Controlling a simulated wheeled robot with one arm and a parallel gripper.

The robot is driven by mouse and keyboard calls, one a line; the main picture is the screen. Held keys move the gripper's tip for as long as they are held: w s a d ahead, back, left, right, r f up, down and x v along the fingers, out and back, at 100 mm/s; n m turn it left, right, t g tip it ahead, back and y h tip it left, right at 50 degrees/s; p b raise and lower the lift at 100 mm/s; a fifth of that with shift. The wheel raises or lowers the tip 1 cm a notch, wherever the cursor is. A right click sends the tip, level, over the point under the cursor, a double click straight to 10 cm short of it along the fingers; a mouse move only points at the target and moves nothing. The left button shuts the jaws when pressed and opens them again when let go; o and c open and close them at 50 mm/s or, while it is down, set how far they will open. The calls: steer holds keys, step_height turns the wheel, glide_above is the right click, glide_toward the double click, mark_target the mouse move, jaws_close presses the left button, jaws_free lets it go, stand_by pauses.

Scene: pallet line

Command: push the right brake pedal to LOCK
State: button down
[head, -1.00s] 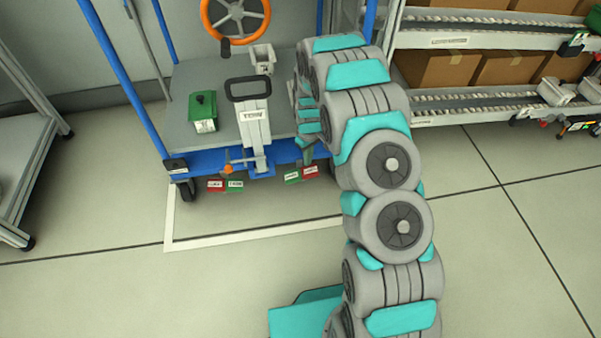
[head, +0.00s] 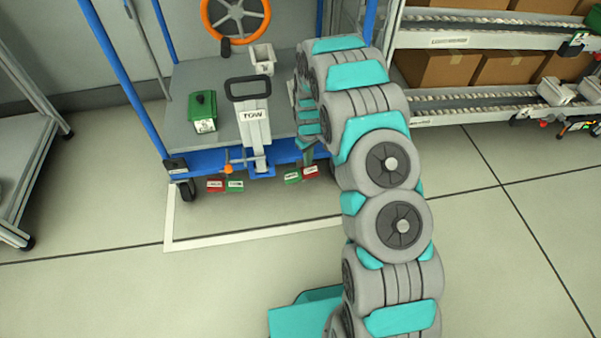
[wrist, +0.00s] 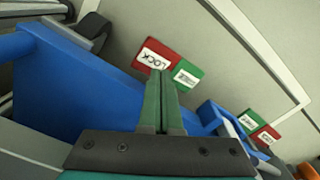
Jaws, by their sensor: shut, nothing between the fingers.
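The right brake pedal shows in the head view as a green plate (head: 292,177) beside a red plate (head: 310,171), low under the blue cart's front edge. In the wrist view its red LOCK plate (wrist: 158,55) and green plate (wrist: 188,79) lie just beyond my fingertips. My gripper (wrist: 161,76) is shut and empty, its tips overlapping the lower edge of the plates in the picture. I cannot tell whether they touch. In the head view my gripper (head: 308,152) is partly hidden by my arm, at the cart's front edge above the right pedal.
The left pedal has a red plate (head: 215,186) and a green plate (head: 235,186). A TOW handle (head: 253,122) stands at the cart's front middle. A green box (head: 203,112) sits on the cart deck. Roller shelves (head: 470,98) stand at right. The floor in front is clear.

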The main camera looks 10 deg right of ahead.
mark_target(308, 171)
steer(key=shift+f+b, duration=0.35)
steer(key=shift+f, duration=1.75)
stand_by(1.0)
steer(key=shift+r, duration=0.15)
steer(key=shift+r+p, duration=0.55)
steer(key=shift+r, duration=2.8)
